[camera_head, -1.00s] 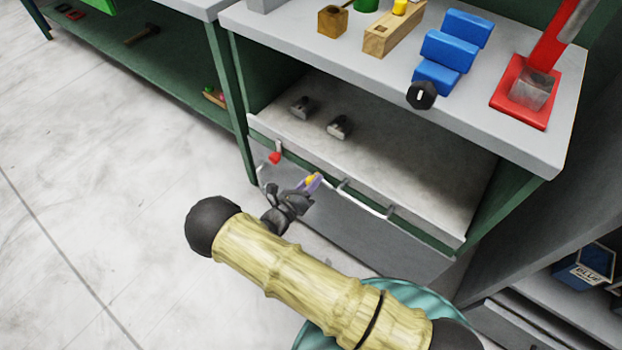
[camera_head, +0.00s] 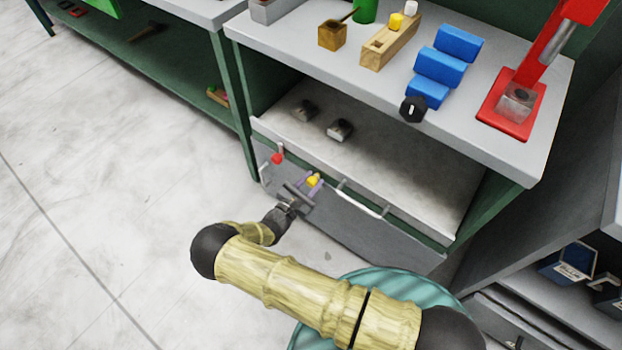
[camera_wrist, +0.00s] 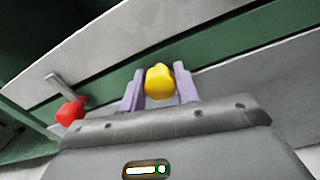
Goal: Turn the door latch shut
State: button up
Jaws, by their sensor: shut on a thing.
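The grey door panel (camera_head: 350,215) hangs below the front edge of the open compartment. A yellow knob (camera_head: 313,180) shows at its upper left part, and I take it to be the latch. My gripper (camera_head: 312,182) is at the panel, its purple fingers shut on the yellow knob. In the wrist view the yellow knob (camera_wrist: 160,82) sits between the two fingers (camera_wrist: 160,88). How the knob joins the panel is hidden. A red ball (camera_head: 278,158) on a short grey lever is left of my gripper, apart from it, and also shows in the wrist view (camera_wrist: 70,112).
A bar handle (camera_head: 362,200) is on the panel, right of my gripper. Two small metal pieces (camera_head: 340,130) lie in the compartment. The bench top (camera_head: 470,130) above carries blue blocks (camera_head: 440,68), a black knob (camera_head: 413,109) and a red press (camera_head: 512,100). The floor at left is clear.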

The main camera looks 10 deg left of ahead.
jog(key=shift+s+f+m+p, duration=0.1)
jog(key=shift+m+p, duration=0.8)
jog(key=shift+m, duration=1.4)
jog(key=o, duration=1)
jog(key=shift+c, duration=0.2)
jog(key=p+v, duration=0.1)
jog(key=v, duration=1.6)
jog(key=shift+a, duration=0.2)
jog(key=shift+s, duration=0.15)
